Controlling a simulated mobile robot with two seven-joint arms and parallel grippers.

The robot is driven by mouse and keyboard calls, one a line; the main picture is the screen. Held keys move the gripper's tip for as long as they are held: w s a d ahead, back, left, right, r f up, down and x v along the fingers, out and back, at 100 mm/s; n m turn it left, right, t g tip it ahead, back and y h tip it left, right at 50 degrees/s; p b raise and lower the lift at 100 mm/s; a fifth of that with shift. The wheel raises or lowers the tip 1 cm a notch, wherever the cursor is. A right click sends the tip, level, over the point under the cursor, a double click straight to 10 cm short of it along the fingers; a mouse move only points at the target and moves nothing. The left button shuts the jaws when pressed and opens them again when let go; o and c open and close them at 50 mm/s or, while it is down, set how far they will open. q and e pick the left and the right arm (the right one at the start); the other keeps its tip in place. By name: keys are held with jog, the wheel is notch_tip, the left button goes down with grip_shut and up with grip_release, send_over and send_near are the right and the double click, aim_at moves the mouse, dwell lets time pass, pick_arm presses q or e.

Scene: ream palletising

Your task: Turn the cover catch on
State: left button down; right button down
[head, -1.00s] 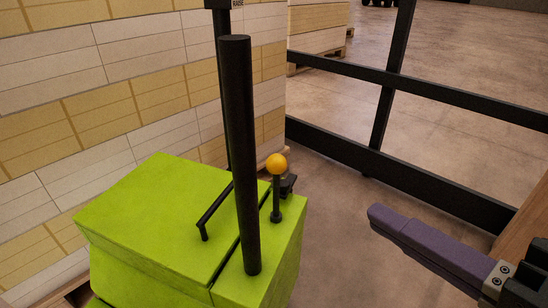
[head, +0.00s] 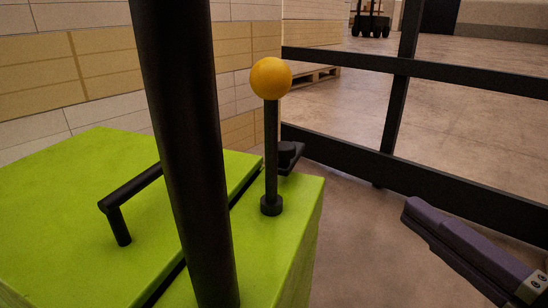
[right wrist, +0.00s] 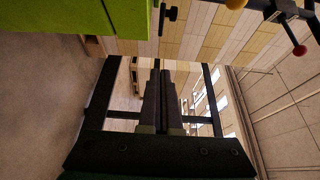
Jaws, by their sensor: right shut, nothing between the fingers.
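The cover catch looks to be the small black fitting (head: 288,156) on the far right edge of the green box; it also shows in the right wrist view (right wrist: 169,15). I cannot tell which way it is turned. The green cover (head: 60,200) lies flat on the box, with a black bar handle (head: 130,190) on top. My right gripper (head: 412,212) is shut and empty, to the right of the box and apart from the catch. Its fingers also show in the right wrist view (right wrist: 160,78). My left gripper is not in view.
A thick black post (head: 185,130) and a lever with a yellow ball knob (head: 270,78) stand on the box near the catch. A black rail fence (head: 440,185) runs behind on the right. Stacked reams (head: 110,60) stand behind the box. Bare floor lies between box and fence.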

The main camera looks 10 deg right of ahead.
jog(key=shift+s, duration=0.15)
jog(key=b, duration=0.3)
send_near(303, 149)
jog(key=w+d, duration=0.2)
jog(key=w, duration=0.2)
jog(key=a, duration=0.1)
jog(key=w+a+b, duration=0.1)
jog(key=a, duration=0.1)
jog(key=shift+w+f+b, duration=0.1)
jog(key=shift+w+b, duration=0.2)
jog(key=shift+w+a, duration=0.1)
